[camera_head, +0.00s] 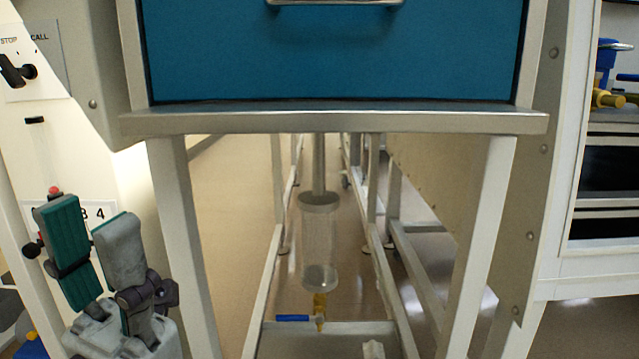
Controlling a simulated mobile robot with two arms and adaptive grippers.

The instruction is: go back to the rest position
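My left gripper (92,240) is at the lower left of the head view, pointing upward. Its two green-padded grey fingers stand apart with nothing between them. It is in front of a white panel and left of the pale frame leg. My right gripper does not show in this view.
A blue drawer front (335,50) with a metal handle fills the top middle, above a metal ledge (335,121). Under it are frame legs (478,240), a clear cylinder (319,245) and a blue-handled valve (318,318). Shelves with tools (610,150) stand at the right.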

